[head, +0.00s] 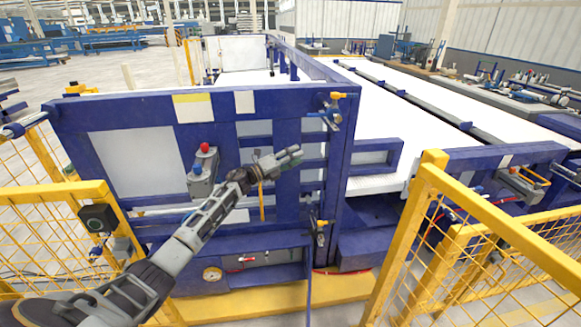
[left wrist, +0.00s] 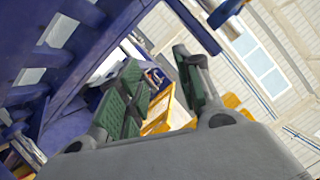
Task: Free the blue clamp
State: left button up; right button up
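A clamp with a blue-grey body and an orange handle (head: 331,114) is mounted at the upper right edge of the blue frame door (head: 185,104). A second, similar clamp (head: 320,235) sits lower on the same edge. Which one the task means is not certain. My left gripper (head: 295,154) is in front of the door, below and left of the upper clamp and apart from it. In the left wrist view its two green-padded fingers (left wrist: 157,62) are spread, with nothing held between them. A blue part (left wrist: 226,12) shows at the top there. My right gripper is out of view.
Yellow mesh fences (head: 462,235) stand at the right and on the left (head: 55,235). A grey box with a red button (head: 203,165) projects from the door near my left arm. A white-topped conveyor bed (head: 410,95) lies behind.

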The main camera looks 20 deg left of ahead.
pick_arm(q)
jog(key=shift+a+f+n+t+y, duration=0.1)
jog(key=shift+a+f+n+y, duration=0.2)
jog(key=shift+f, duration=0.4)
jog(key=shift+a+f+n+t+y, duration=0.1)
jog(key=shift+f+n, duration=0.25)
jog(key=shift+f, duration=0.4)
jog(key=shift+a+f+n+t+y, duration=0.1)
jog(key=shift+a+f+n+y, duration=0.2)
jog(key=shift+f, duration=0.4)
jog(key=shift+d, duration=0.15)
jog(key=shift+c, duration=0.3)
